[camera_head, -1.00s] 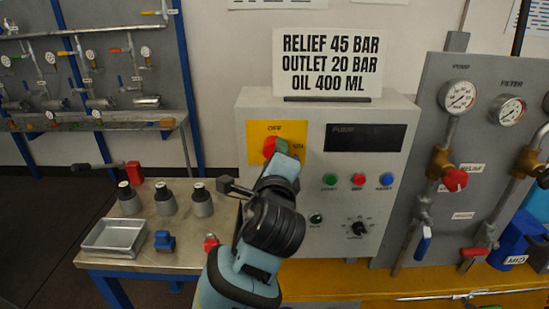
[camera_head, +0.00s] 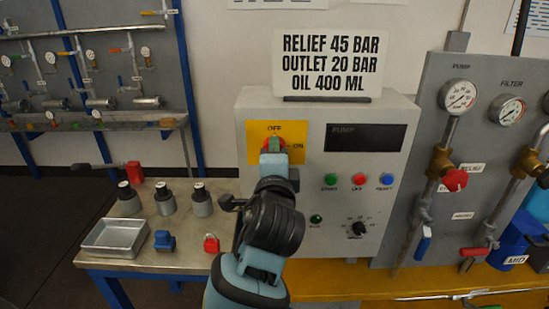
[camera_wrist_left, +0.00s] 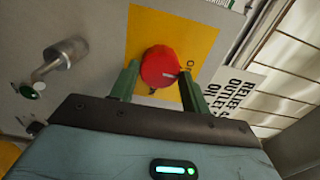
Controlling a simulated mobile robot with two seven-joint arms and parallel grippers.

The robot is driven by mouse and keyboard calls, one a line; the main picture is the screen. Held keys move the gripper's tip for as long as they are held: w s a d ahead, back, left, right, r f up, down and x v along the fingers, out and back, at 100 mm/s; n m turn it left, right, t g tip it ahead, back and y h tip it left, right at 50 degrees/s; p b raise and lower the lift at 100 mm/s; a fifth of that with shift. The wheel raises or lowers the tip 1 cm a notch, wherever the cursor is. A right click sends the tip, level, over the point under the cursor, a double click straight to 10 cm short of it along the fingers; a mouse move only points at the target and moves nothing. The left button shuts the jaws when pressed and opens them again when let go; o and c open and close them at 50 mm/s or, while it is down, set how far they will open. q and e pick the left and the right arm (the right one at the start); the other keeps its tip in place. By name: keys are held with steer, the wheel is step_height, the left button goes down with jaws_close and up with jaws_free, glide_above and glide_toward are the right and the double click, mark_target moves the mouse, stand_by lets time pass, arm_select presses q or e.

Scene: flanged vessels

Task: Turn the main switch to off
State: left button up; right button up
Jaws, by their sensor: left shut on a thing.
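The main switch is a red round knob (camera_wrist_left: 158,62) on a yellow plate (camera_head: 254,152), with OFF printed above it and ON to its right in the head view. My left gripper (camera_head: 272,146) covers most of the knob there. In the left wrist view its two green fingers (camera_wrist_left: 160,78) stand on either side of the knob, shut on it. My right gripper is in neither view.
A side table (camera_head: 150,250) holds a metal tray (camera_head: 115,238), grey cylinders and a red padlock (camera_head: 211,243). Gauges and valves are on the right panel.

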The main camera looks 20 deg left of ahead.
arm_select(q)
steer(key=o, duration=1)
